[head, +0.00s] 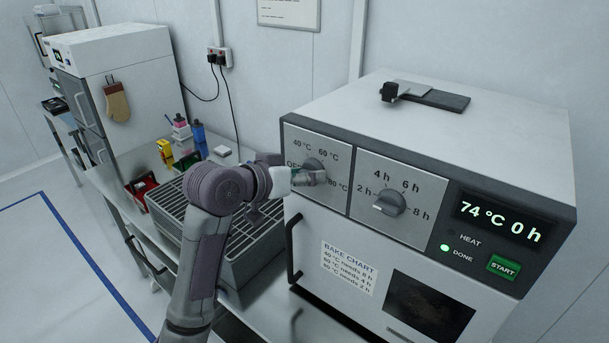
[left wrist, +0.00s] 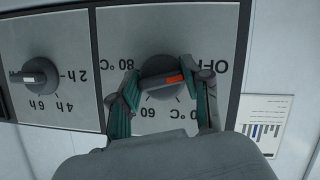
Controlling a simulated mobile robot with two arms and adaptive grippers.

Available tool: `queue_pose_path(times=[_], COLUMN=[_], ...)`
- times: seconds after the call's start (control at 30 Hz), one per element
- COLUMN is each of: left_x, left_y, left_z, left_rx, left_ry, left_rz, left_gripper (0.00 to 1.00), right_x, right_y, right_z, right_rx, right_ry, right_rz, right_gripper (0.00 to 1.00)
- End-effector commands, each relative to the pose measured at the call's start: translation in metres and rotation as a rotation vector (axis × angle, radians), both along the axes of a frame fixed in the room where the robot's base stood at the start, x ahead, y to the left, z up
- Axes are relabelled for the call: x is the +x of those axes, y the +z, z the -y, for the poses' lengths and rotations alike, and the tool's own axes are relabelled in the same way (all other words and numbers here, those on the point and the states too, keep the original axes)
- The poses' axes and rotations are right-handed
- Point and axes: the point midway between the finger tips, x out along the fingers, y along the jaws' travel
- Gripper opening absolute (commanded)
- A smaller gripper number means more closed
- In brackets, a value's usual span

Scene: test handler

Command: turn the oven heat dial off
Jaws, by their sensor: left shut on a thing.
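The oven heat dial (head: 312,163) is a dark round knob on the left panel of the oven front, labelled OFF, 40, 60 and 80 °C. My left gripper (head: 315,177) reaches it from the left and partly covers it in the head view. The left wrist view shows the panel upside down. There the left gripper (left wrist: 163,82) has its teal-padded fingers on both sides of the dial (left wrist: 158,72), shut on it. My right gripper is not in view.
The time dial (head: 389,203) sits right of the heat dial. The display (head: 499,219) reads 74 °C 0 h, and the DONE light (head: 444,247) glows green. A door handle (head: 293,248) sticks out below. A wire rack (head: 257,225) stands left of the oven.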

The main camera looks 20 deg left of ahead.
Motion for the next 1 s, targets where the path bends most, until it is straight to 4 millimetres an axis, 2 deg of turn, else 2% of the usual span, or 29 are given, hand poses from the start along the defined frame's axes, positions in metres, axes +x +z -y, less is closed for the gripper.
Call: queue_pose_path(times=[0.03, 0.07, 0.2, 0.5, 0.63, 1.0], left_x=[0.0, 0.0, 0.0, 0.0, -0.007, -0.069], left_y=[-0.001, -0.001, -0.001, 0.0, 0.004, 0.03], left_z=[0.0, 0.0, 0.0, 0.0, -0.005, -0.036], left_rx=[-0.001, -0.001, 0.0, 0.0, 0.001, 0.003], left_ry=[-0.001, -0.001, 0.0, 0.0, 0.002, 0.003], left_rz=[-0.003, -0.003, -0.002, 0.0, 0.002, 0.001], left_gripper=[0.13, 0.49, 0.73, 0.73, 0.73, 0.73], right_x=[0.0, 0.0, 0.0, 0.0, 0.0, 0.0], right_y=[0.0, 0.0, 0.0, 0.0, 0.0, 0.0], right_z=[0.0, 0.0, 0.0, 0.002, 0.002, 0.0], right_rx=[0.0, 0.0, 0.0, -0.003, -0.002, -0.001], right_ry=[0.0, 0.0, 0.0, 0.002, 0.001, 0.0], right_rz=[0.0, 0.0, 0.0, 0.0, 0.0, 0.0], right_gripper=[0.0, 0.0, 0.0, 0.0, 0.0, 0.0])
